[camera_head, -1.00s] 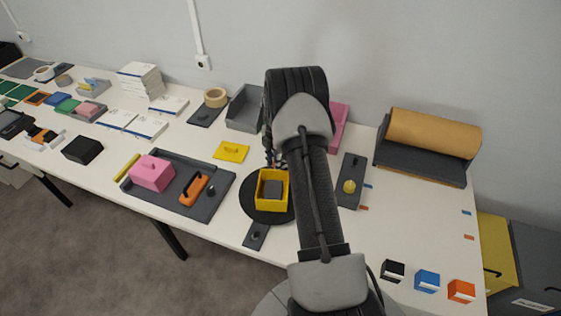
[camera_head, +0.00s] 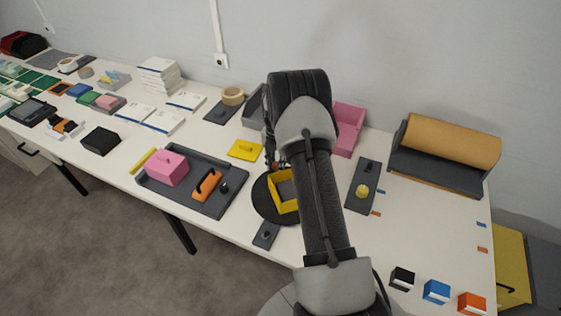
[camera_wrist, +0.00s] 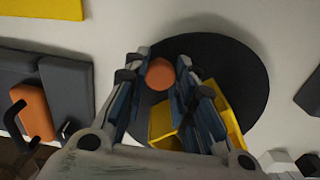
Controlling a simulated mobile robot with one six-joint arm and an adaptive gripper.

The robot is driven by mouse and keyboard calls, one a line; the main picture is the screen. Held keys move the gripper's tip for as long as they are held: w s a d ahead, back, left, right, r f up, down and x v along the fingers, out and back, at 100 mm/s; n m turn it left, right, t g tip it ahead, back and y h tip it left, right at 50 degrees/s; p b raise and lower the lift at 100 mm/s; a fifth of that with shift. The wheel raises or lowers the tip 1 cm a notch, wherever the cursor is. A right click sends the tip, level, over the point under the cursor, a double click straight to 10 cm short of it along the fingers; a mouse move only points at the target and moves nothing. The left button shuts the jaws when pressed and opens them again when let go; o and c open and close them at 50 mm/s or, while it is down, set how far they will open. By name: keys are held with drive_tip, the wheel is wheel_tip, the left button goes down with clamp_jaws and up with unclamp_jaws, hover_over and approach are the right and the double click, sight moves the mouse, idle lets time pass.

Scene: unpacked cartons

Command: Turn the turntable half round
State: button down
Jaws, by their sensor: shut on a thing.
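The turntable is a round black disc (camera_head: 262,208) at the table's front edge, partly hidden behind my arm. In the wrist view the disc (camera_wrist: 245,70) fills the upper middle. A yellow open box (camera_head: 283,204) stands on it, turned at an angle; its yellow wall (camera_wrist: 228,108) shows behind my fingers in the wrist view. A round orange knob (camera_wrist: 160,75) stands near the disc's rim. My gripper (camera_wrist: 159,80) is shut on this knob, one finger on each side. In the head view my gripper (camera_head: 274,165) is at the disc's far side.
A grey tray (camera_head: 225,205) with a pink box (camera_head: 167,167) and an orange-handled thing (camera_head: 207,185) lies left of the disc. A yellow plate (camera_head: 245,149) lies behind. A dark board with a yellow knob (camera_head: 362,190) lies right of my arm. Small blocks stand at the front right.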

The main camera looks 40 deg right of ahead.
sight(264, 177)
drive_tip(key=shift+w+a+n, duration=0.15)
drive_tip(key=shift+a+n, duration=0.6)
drive_tip(key=shift+n, duration=0.1)
drive_tip(key=shift+w+a+n, duration=0.15)
drive_tip(key=shift+a+n, duration=0.6)
drive_tip(key=shift+n, duration=0.1)
drive_tip(key=shift+s+a+n, duration=0.15)
drive_tip(key=shift+a+n, duration=0.9)
drive_tip(key=shift+n, duration=0.15)
drive_tip(key=shift+a, duration=0.1)
drive_tip(key=c, duration=1.3)
unclamp_jaws()
drive_tip(key=shift+r, duration=0.1)
wheel_tip(264, 177, up, 12)
